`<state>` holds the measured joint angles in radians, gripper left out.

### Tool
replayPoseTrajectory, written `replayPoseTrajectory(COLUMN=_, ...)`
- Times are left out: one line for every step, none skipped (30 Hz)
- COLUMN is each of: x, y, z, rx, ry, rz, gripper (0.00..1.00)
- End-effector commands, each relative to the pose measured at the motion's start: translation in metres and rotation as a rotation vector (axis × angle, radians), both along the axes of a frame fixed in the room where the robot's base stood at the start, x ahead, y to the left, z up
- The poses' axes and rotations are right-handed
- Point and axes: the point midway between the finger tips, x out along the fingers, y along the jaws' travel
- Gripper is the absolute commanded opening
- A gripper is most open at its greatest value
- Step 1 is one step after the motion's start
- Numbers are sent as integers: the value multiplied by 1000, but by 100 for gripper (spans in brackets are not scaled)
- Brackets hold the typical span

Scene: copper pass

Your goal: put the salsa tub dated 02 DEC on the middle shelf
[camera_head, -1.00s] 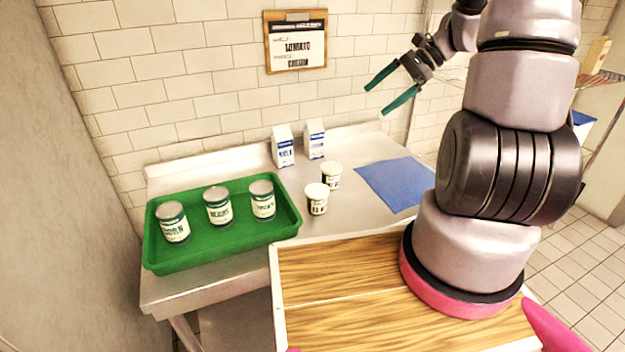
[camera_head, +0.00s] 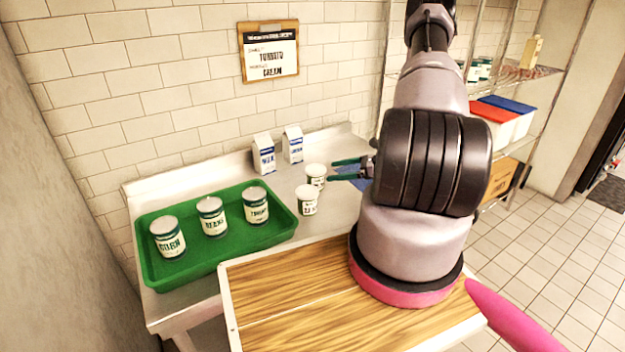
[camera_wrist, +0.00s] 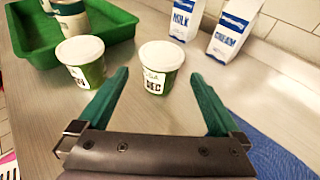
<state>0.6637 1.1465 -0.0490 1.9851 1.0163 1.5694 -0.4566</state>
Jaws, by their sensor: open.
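Two white-lidded tubs with green and white labels stand upright on the steel counter. The far tub (camera_head: 316,177) also shows in the wrist view (camera_wrist: 159,72); its label reads DEC, but the day is not clear. The near tub (camera_head: 306,201) is at the left in the wrist view (camera_wrist: 82,65), its date unreadable. My gripper (camera_head: 336,170) is open and empty, level with the far tub; in the wrist view the fingers (camera_wrist: 160,75) point at it, one on either side of its line. A wire shelf rack (camera_head: 525,74) stands at the right, partly hidden by my arm.
A green tray (camera_head: 205,262) with three cans is left of the tubs. Milk and cream cartons (camera_head: 292,145) stand behind, near the wall. A blue mat (camera_wrist: 275,160) lies beside my gripper. The rack holds cans, red- and blue-lidded bins (camera_head: 510,115) and a low box.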

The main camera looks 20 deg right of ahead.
Motion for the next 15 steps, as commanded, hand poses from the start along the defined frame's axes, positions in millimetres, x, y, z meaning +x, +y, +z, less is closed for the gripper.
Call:
replayPoseTrajectory(x=4, y=8, z=-3, rx=0, ry=1, rz=3, gripper=100)
replayPoseTrajectory(x=7, y=11, z=-4, rx=1, ry=1, rz=4, gripper=100)
replayPoseTrajectory(x=9, y=15, z=-5, rx=0, ry=0, rz=2, gripper=100)
replayPoseTrajectory(x=11, y=17, z=-6, rx=1, ry=1, rz=2, gripper=100)
replayPoseTrajectory(x=12, y=19, z=-7, rx=0, ry=0, rz=2, gripper=100)
replayPoseTrajectory(x=13, y=21, z=-8, rx=0, ry=0, rz=2, gripper=100)
replayPoseTrajectory(x=14, y=22, z=-8, rx=0, ry=0, rz=2, gripper=100)
replayPoseTrajectory(x=16, y=24, z=-9, rx=0, ry=0, rz=2, gripper=100)
replayPoseTrajectory(x=18, y=26, z=-10, rx=0, ry=0, rz=2, gripper=100)
replayPoseTrajectory(x=20, y=29, z=-11, rx=0, ry=1, rz=3, gripper=100)
replayPoseTrajectory(x=22, y=32, z=-12, rx=1, ry=1, rz=4, gripper=100)
replayPoseTrajectory(x=26, y=38, z=-15, rx=1, ry=1, rz=5, gripper=100)
replayPoseTrajectory(x=28, y=41, z=-16, rx=1, ry=1, rz=5, gripper=100)
replayPoseTrajectory(x=31, y=45, z=-18, rx=1, ry=1, rz=5, gripper=100)
replayPoseTrajectory(x=35, y=49, z=-20, rx=0, ry=0, rz=4, gripper=100)
